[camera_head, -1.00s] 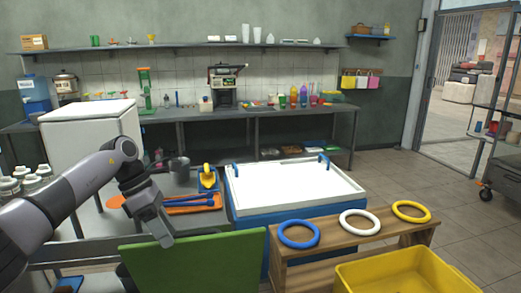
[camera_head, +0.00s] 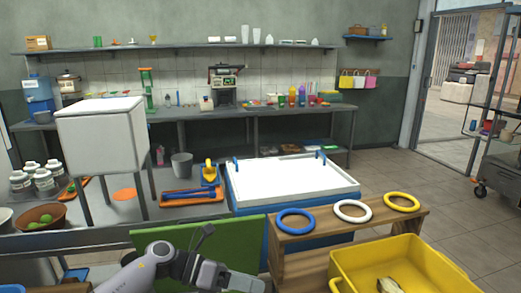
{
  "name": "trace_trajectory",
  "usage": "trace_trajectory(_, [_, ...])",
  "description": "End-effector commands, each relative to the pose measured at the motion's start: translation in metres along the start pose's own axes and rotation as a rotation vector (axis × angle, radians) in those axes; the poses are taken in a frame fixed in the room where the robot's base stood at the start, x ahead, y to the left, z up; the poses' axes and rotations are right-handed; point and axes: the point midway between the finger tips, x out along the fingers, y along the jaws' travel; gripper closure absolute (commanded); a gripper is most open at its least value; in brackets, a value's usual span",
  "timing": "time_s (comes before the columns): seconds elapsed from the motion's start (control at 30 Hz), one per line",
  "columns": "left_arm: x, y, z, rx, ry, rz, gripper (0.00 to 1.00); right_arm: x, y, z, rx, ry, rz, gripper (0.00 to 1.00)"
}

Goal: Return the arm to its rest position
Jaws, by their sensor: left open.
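My left gripper (camera_head: 238,281) is low at the bottom of the head view, in front of the green panel (camera_head: 232,240). My left arm (camera_head: 158,268) comes in from the bottom left, folded low and close to me. The jaws are open, and I see nothing held between them. Part of the gripper is cut off by the bottom edge. My right gripper is not in view.
A yellow tub (camera_head: 342,262) with a small object (camera_head: 389,285) inside stands right of the gripper. A wooden stand (camera_head: 290,263) bears blue, white and yellow rings. Behind are a white tray (camera_head: 290,180), a white box (camera_head: 100,125) and an orange tray (camera_head: 195,197).

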Motion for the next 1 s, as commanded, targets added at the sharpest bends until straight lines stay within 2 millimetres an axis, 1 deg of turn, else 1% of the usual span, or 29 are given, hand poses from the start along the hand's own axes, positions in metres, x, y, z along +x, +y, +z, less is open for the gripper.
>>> trace_trajectory(0.03, [0.013, -0.006, -0.007, -0.08, -0.085, -0.038, 0.56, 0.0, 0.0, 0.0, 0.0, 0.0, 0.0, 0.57])
trace_trajectory(0.1, [0.022, -0.013, -0.011, -0.195, -0.206, -0.078, 0.56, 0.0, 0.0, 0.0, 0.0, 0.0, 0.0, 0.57])
trace_trajectory(0.23, [0.028, -0.02, -0.018, -0.432, -0.424, -0.144, 0.56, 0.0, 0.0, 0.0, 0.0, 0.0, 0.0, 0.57])
trace_trajectory(0.37, [0.022, -0.02, -0.029, -0.694, -0.633, -0.199, 0.56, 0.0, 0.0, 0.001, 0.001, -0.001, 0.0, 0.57])
trace_trajectory(0.47, [0.01, -0.014, -0.045, -0.907, -0.788, -0.232, 0.56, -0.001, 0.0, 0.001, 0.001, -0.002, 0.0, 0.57])
trace_trajectory(0.57, [-0.005, -0.005, -0.067, -1.128, -0.938, -0.26, 0.56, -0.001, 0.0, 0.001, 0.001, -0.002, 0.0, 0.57])
trace_trajectory(0.67, [-0.022, 0.004, -0.097, -1.353, -1.083, -0.28, 0.56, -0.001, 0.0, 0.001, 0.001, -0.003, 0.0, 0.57])
trace_trajectory(0.77, [-0.04, 0.011, -0.134, -1.579, -1.222, -0.293, 0.56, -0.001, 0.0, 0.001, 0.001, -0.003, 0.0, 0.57])
trace_trajectory(0.87, [-0.057, 0.014, -0.176, -1.805, -1.358, -0.301, 0.56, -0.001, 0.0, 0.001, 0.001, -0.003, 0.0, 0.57])
trace_trajectory(0.9, [-0.064, 0.014, -0.194, -1.894, -1.411, -0.303, 0.56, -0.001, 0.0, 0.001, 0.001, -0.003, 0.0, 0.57])
trace_trajectory(0.97, [-0.073, 0.012, -0.223, -2.027, -1.489, -0.301, 0.56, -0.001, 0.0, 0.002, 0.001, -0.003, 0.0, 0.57])
trace_trajectory(1.0, [-0.079, 0.01, -0.241, -2.11, -1.539, -0.3, 0.56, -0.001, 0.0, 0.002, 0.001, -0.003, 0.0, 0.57])
